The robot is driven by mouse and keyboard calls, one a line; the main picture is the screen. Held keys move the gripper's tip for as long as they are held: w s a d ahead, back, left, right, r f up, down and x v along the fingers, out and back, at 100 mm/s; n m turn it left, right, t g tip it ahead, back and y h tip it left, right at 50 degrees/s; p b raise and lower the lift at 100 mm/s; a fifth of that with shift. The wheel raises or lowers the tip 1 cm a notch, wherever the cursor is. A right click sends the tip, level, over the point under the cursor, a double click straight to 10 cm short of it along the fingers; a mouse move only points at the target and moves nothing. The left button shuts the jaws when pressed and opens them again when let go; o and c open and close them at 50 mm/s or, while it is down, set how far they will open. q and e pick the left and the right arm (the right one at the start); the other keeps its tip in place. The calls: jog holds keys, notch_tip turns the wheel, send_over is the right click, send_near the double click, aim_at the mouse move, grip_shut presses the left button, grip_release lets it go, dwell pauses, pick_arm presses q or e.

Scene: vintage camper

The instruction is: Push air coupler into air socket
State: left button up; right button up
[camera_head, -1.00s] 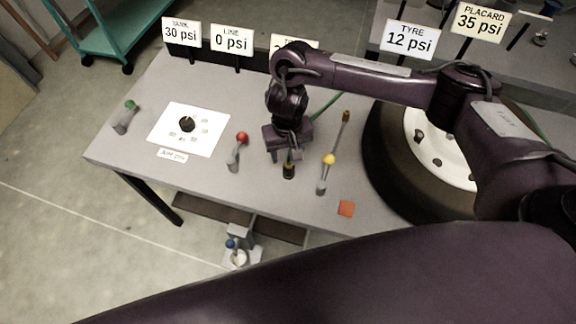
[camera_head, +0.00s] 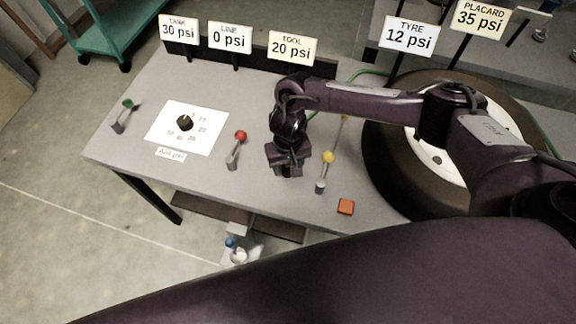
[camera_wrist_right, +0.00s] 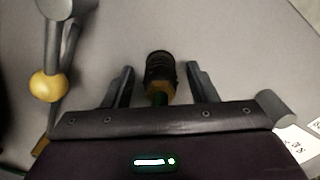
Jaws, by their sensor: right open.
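In the right wrist view a dark ribbed cylinder with a brass-coloured collar and a green end, which looks like the air coupler (camera_wrist_right: 160,70), lies between the two fingers of my right gripper (camera_wrist_right: 161,80). The fingers are apart, with a gap on each side of it. In the head view my right gripper (camera_head: 286,171) is low over the grey bench, between the red-knobbed and yellow-knobbed levers, and hides the coupler. I cannot make out the air socket for certain. My left gripper is not in view.
A yellow-knobbed lever (camera_head: 327,158) stands close right of the gripper, a red-knobbed lever (camera_head: 240,136) to its left. The tyre (camera_head: 385,165) is at right, a dial sheet (camera_head: 212,125) at left.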

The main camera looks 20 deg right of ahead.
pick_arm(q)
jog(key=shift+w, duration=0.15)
pick_arm(e)
jog(key=shift+f, duration=0.2)
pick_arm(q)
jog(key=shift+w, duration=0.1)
pick_arm(e)
jog(key=c, duration=1)
jog(key=shift+r, duration=0.1)
